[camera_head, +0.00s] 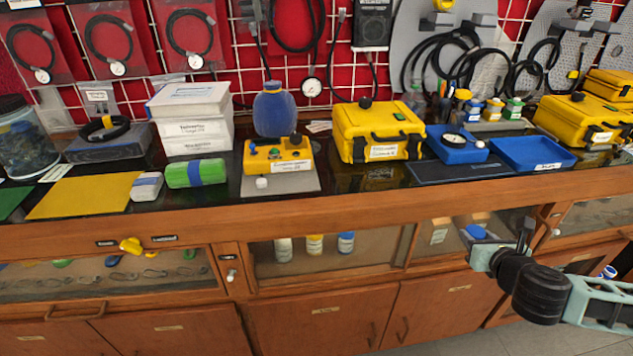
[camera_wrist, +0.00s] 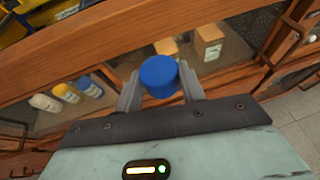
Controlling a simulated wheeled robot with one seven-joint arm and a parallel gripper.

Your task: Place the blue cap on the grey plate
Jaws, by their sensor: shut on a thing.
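The blue cap (camera_wrist: 159,76) is held between the two grey fingers of my gripper (camera_wrist: 161,88) in the wrist view. In the head view the cap (camera_head: 476,231) shows at the end of my gripper (camera_head: 484,240), at lower right, in front of the cabinet and below the bench top. A light grey plate (camera_head: 296,187) lies on the bench near its front edge, left of centre. A yellow block with knobs (camera_head: 270,157) covers the back of this plate, and a small white knob (camera_head: 262,183) is at its front. My gripper is well to the right of the plate.
A green pack with a blue band (camera_head: 181,174) is left of the plate. A yellow case (camera_head: 372,130) and a blue tray (camera_head: 531,154) stand to the right. The wooden bench edge (camera_head: 380,196) runs across between my gripper and the bench top.

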